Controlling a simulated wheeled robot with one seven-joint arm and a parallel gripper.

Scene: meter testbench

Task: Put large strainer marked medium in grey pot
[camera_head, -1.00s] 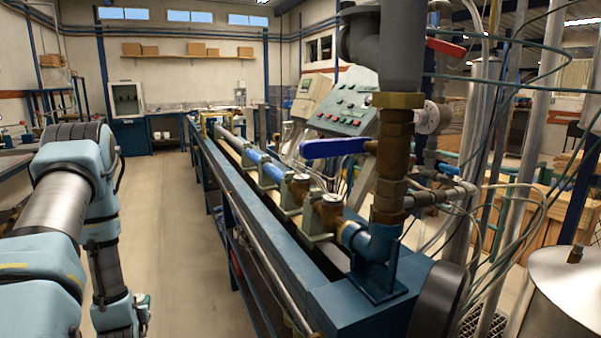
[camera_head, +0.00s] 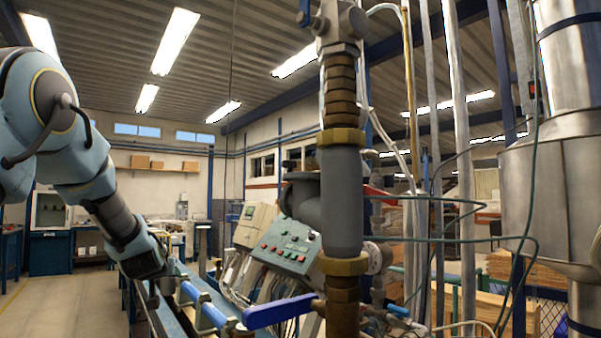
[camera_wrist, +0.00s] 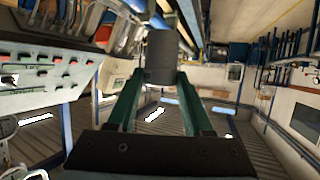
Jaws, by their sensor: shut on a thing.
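My gripper (camera_head: 152,292) is at the end of my arm at the left of the head view, over the near side of the long blue test bench. In the wrist view, my gripper (camera_wrist: 160,82) has its two green fingers closed around a dark grey cylinder (camera_wrist: 162,56). The cylinder looks plain. No marking can be read on it, so I cannot tell if it is the strainer. In the head view the held piece is not clear. I cannot make out a grey pot for certain in either view.
A pipe with a blue valve handle (camera_head: 280,311) stands in front of the bench. A control panel (camera_head: 287,246) with buttons is behind it; the control panel also shows in the wrist view (camera_wrist: 45,75). A large metal vessel (camera_head: 555,190) is at right. The floor at left is clear.

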